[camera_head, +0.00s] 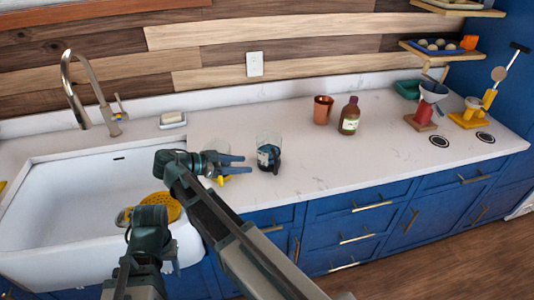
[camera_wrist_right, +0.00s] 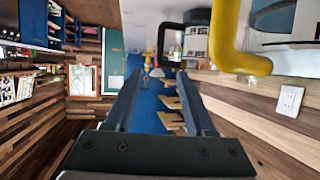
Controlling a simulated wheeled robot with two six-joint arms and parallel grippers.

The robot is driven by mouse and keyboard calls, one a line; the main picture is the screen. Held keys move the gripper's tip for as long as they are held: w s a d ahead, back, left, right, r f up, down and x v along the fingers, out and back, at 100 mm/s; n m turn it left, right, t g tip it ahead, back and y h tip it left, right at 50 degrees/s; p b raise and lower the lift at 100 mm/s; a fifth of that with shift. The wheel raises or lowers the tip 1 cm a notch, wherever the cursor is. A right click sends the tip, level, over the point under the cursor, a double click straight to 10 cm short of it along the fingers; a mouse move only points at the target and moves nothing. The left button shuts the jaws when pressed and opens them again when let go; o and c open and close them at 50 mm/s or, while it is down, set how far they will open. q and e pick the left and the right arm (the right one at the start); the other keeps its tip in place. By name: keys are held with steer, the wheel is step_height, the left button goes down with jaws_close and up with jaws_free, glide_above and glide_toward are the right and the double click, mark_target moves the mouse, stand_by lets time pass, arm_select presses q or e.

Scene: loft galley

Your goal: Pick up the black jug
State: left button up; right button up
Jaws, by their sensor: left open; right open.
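The black jug (camera_head: 268,155) stands upright on the white counter, right of the sink. It has see-through walls and a black handle. In the right wrist view its black handle (camera_wrist_right: 162,42) shows at the top, beyond the fingertips. My right gripper (camera_head: 240,164) is open and empty, its fingers pointing right toward the jug with a small gap. The open fingers also show in the right wrist view (camera_wrist_right: 160,75). My left gripper (camera_head: 150,215) is over the sink's front; its fingers are hard to make out, and nothing is seen held.
A yellow-handled item (camera_head: 220,181) sits just under my right gripper, partly hidden. A copper cup (camera_head: 323,110) and brown bottle (camera_head: 349,116) stand behind the jug to the right.

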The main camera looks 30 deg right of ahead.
steer(key=b, duration=0.3)
glide_toward(276, 173)
steer(key=d+r, duration=0.2)
steer(key=d, duration=0.2)
steer(key=shift+w+d+f, duration=0.2)
steer(key=shift+w+d, duration=0.15)
steer(key=shift+d, duration=0.15)
steer(key=shift+d, duration=0.1)
steer(key=b+x, duration=0.2)
steer(key=x, duration=0.3)
steer(key=shift+f, duration=0.15)
jaws_close()
stand_by(0.5)
